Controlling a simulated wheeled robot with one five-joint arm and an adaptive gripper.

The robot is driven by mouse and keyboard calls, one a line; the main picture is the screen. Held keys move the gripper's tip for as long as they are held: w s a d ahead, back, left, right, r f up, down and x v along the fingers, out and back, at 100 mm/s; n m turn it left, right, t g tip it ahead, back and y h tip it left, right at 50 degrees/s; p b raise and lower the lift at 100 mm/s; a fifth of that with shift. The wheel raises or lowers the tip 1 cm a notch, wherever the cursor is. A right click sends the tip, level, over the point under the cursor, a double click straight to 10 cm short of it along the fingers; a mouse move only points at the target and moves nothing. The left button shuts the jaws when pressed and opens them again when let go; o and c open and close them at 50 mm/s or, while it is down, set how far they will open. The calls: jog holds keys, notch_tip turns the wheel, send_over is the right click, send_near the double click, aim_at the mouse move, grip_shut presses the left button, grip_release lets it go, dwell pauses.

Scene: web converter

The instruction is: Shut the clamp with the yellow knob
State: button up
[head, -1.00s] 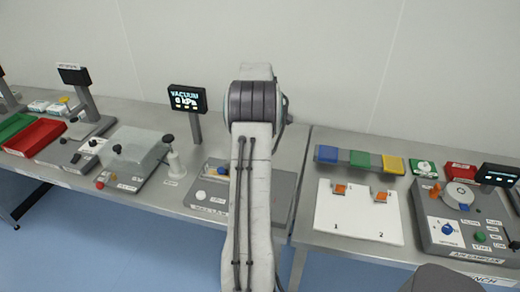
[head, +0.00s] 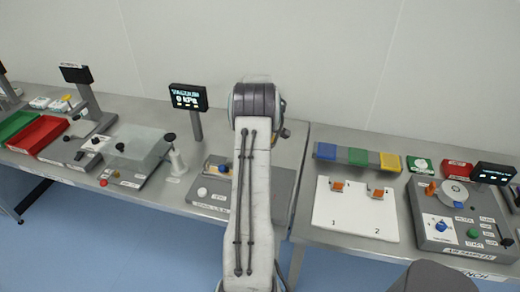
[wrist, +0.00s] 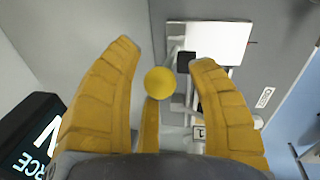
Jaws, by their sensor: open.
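The round yellow knob (wrist: 160,82) shows in the wrist view, near the middle. My gripper (wrist: 165,53) is open, with one yellow finger on each side of the knob and a gap to each. I cannot tell how far the knob is in depth from the fingertips. A narrow yellow strip runs below the knob, and I cannot tell whether it is a third finger or part of the clamp. The rest of the clamp is not clear.
In the wrist view, a dark display (wrist: 28,138) is close at the lower left. A white plate (wrist: 218,40) and a black block (wrist: 184,62) lie beyond the right finger. In the head view, a vacuum display (head: 188,98) stands left of my arm and a white board (head: 350,215) lies right.

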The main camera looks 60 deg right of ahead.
grip_shut()
dwell(0.4)
jog(key=shift+s+f+b, duration=0.15)
jog(key=shift+b, duration=0.55)
